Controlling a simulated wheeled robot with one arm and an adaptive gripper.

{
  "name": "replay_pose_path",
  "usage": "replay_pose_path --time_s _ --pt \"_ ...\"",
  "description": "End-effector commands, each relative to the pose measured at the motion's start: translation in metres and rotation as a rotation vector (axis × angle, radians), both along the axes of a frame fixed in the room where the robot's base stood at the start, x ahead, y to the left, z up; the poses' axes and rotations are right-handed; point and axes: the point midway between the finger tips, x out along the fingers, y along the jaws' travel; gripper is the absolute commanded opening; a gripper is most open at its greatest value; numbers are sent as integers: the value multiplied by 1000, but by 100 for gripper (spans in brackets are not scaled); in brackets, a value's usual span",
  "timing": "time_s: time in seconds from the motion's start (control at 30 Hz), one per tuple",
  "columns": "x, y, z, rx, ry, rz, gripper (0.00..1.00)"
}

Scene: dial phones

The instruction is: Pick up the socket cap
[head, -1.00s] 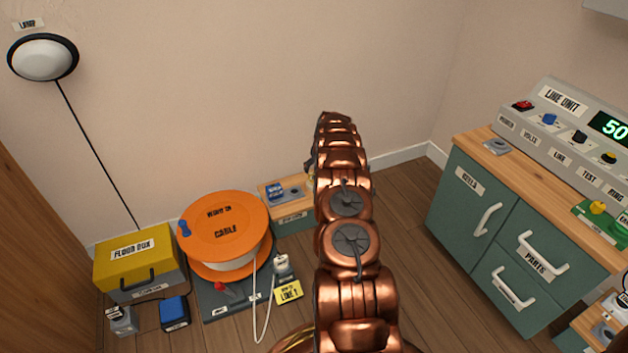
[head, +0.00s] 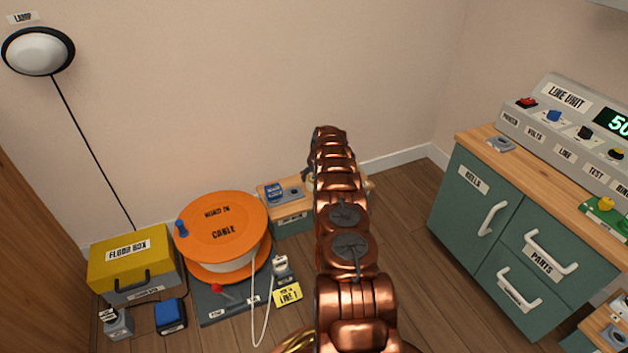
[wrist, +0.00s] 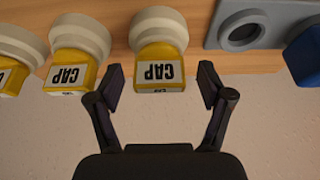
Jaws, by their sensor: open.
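In the wrist view a yellow socket cap (wrist: 160,68) with a pale round base and a label reading CAP lies on a wooden surface (wrist: 118,58), ahead of and between my fingertips. My gripper (wrist: 160,88) is open, with one dark finger on each side of the cap's near end, and nothing is held. I cannot tell whether either finger touches it. A second cap (wrist: 75,62) sits just left of the left finger. A third cap (wrist: 12,62) is cut by the left edge. In the head view my arm hides most of the caps and the gripper.
A grey plate with a round recess (wrist: 242,30) lies right of the middle cap, with a blue object (wrist: 304,55) beyond it. In the head view an orange cable reel (head: 222,222), a yellow floor box (head: 130,262) and a green cabinet (head: 520,240) stand around.

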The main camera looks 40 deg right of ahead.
Motion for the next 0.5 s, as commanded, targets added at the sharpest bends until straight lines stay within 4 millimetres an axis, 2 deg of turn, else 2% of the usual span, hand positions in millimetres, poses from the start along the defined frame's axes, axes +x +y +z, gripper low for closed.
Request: replay_pose_path --time_s 0.17,0.5 --pt "0 0 1 0 -1 0 77" --pt "0 0 1 0 0 0 42"
